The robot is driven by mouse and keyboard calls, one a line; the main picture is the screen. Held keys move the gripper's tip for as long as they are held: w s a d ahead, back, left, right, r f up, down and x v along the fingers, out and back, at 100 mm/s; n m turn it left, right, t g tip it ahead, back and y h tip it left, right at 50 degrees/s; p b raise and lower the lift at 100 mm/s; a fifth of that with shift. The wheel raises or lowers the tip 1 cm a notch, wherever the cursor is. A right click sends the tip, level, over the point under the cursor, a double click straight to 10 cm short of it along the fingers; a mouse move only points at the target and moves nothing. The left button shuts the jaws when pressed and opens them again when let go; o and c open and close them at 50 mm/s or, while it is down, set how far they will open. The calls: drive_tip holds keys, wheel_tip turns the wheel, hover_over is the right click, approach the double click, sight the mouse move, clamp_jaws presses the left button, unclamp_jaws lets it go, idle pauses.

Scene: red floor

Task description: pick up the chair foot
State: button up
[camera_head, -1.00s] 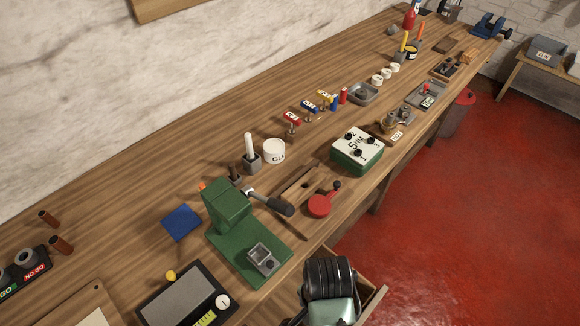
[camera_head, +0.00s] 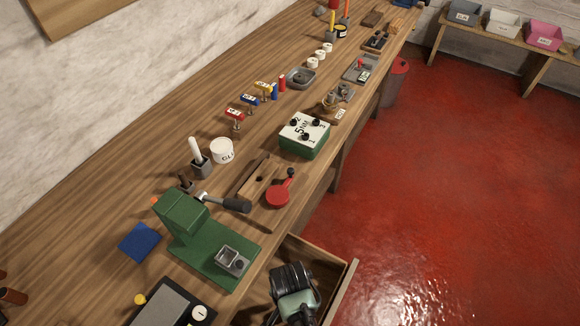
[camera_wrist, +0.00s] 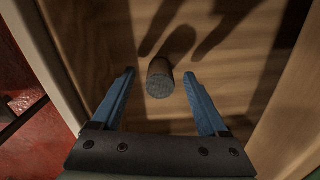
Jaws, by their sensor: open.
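The chair foot, a short dark grey cylinder (camera_wrist: 160,80), stands on the wooden bottom of the open drawer in the wrist view, its round grey end facing the camera. My gripper (camera_wrist: 159,73) is open, with one blue finger on each side of the cylinder and a visible gap on both sides. Whether the fingertips are down at its height I cannot tell. In the head view my arm's end hangs over the open drawer (camera_head: 345,290) and hides the cylinder and the fingers.
Drawer walls stand close on both sides of my gripper. Above the drawer, the workbench (camera_head: 90,200) holds a green press (camera_head: 185,225), a red-handled tool (camera_head: 278,195) and a green box (camera_head: 304,135). Red floor (camera_head: 450,200) is free to the right.

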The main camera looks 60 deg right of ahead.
drive_tip(key=shift+f, duration=0.9)
clamp_jaws()
